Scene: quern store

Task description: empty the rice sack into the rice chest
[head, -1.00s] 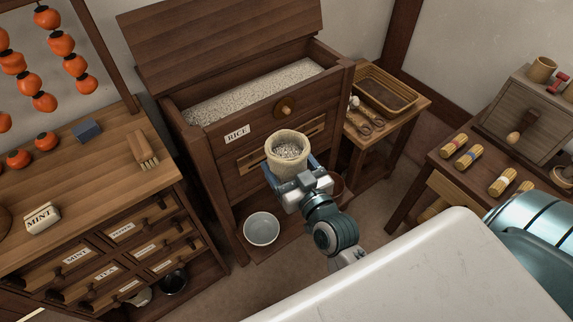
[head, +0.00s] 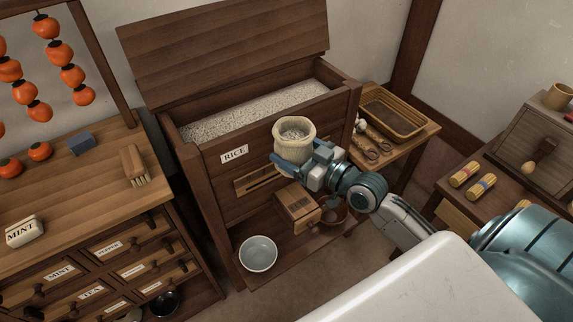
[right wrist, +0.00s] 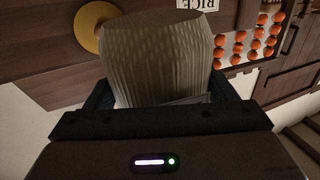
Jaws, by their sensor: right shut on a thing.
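The rice sack (head: 293,131) is a small cream cloth bag with a rolled open rim and pale grains in its mouth. My right gripper (head: 292,164) is shut on its lower part and holds it roughly upright in front of the rice chest (head: 212,175). In the right wrist view the sack (right wrist: 160,60) stands between the two dark fingers. The chest is dark wood with a RICE label (head: 234,153). Its lid (head: 230,45) is tilted back open and pale rice (head: 250,112) lies inside. The sack is near the chest's front rim, outside the opening. My left gripper is not in view.
Below the sack, a small wooden box (head: 297,205), a grey bowl (head: 258,253) and a brown bowl (head: 333,212) are on the chest's low ledge. A side table with a basket (head: 395,113) adjoins on the right. A drawer cabinet (head: 85,195) is close on the left.

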